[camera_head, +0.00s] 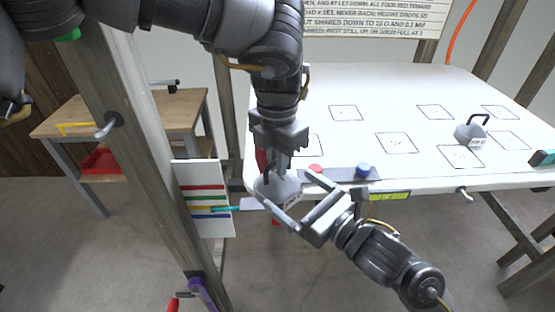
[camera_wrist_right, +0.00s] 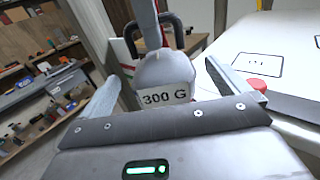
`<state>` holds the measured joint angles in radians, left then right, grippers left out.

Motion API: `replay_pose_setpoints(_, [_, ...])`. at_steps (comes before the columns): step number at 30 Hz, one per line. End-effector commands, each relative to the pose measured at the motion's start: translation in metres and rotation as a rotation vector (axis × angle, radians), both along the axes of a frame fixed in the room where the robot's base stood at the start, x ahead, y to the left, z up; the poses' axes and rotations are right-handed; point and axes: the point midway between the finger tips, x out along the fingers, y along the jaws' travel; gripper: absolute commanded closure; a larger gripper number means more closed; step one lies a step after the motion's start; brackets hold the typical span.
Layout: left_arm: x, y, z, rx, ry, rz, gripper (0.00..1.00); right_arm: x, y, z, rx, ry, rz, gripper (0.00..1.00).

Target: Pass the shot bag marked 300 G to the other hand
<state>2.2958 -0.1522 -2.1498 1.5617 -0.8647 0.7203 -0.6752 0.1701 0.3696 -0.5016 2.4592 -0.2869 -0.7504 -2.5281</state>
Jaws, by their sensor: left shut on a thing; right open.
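The grey shot bag (camera_head: 284,190) with a dark loop handle hangs off the white table's left front corner. My left gripper (camera_head: 272,168), reaching down from above, is shut on its handle. In the right wrist view the bag (camera_wrist_right: 165,78) shows its label, 300 G, facing my right gripper. My right gripper (camera_head: 302,194) is open, coming from below right. In its wrist view its fingers stand on either side of the bag, with gaps visible, so it does not grip it. The handle's top is partly hidden by the left gripper.
The white table (camera_head: 360,165) has outlined squares, a red button (camera_head: 316,168) and a blue button (camera_head: 362,170) near the bag. Another grey bag (camera_head: 470,134) stands at the right. A wooden post (camera_head: 150,150) and a colour-striped board (camera_head: 203,197) are at the left.

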Motion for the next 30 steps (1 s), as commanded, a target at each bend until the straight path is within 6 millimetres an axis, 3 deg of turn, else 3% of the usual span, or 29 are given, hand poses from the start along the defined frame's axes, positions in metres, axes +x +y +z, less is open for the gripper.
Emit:
replay_pose_setpoints(10, [0.000,0.000,0.000,-0.001,-0.001,0.000,1.00,-0.016,-0.014,-0.001,0.000,0.004,-0.001,0.00])
replay_pose_setpoints(14, [0.000,0.000,0.000,-0.001,-0.001,0.000,1.00,-0.014,-0.014,-0.020,-0.012,0.058,-0.012,0.00])
replay_pose_setpoints(17, [0.000,0.000,0.000,-0.001,-0.001,0.000,1.00,-0.014,-0.016,-0.055,-0.034,0.155,-0.036,0.00])
replay_pose_setpoints(24, [0.000,0.000,0.000,-0.001,-0.001,0.000,1.00,-0.026,-0.037,-0.186,-0.080,0.513,-0.167,0.00])
replay_pose_setpoints(30, [0.000,0.000,0.000,-0.001,-0.001,0.000,1.00,-0.008,-0.072,-0.296,0.183,0.856,-0.426,0.00])
